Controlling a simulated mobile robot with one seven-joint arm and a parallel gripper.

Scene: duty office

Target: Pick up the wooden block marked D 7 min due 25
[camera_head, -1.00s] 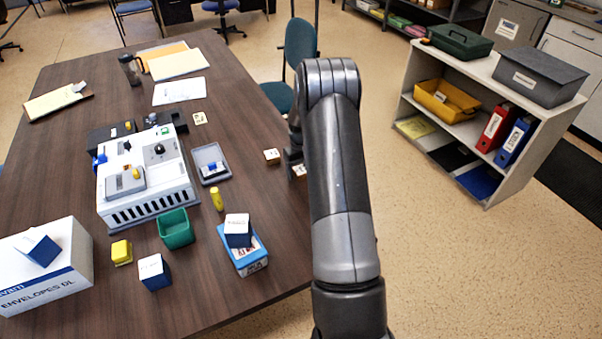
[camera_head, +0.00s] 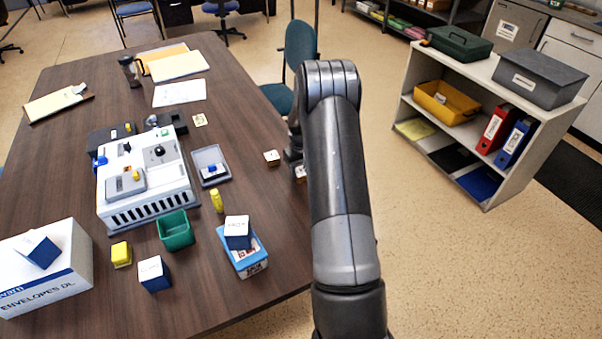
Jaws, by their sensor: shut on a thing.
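My gripper (camera_head: 292,158) is at the right edge of the table, mostly hidden behind my own arm. It is shut on a small wooden block (camera_head: 300,173), of which only a pale part shows beside the arm. The marking on this block cannot be read. Another small wooden block (camera_head: 271,157) with a pale marked top lies on the table just left of my gripper, apart from it. A small pale marked tile (camera_head: 200,120) lies farther back on the table; its marking is also too small to read.
A white machine (camera_head: 148,180), a grey tray (camera_head: 211,166), a green bin (camera_head: 176,230), a yellow marker (camera_head: 217,200) and blue-and-white boxes (camera_head: 154,273) stand left of my arm. A green chair (camera_head: 300,52) is behind the table edge. A white shelf (camera_head: 487,130) stands right.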

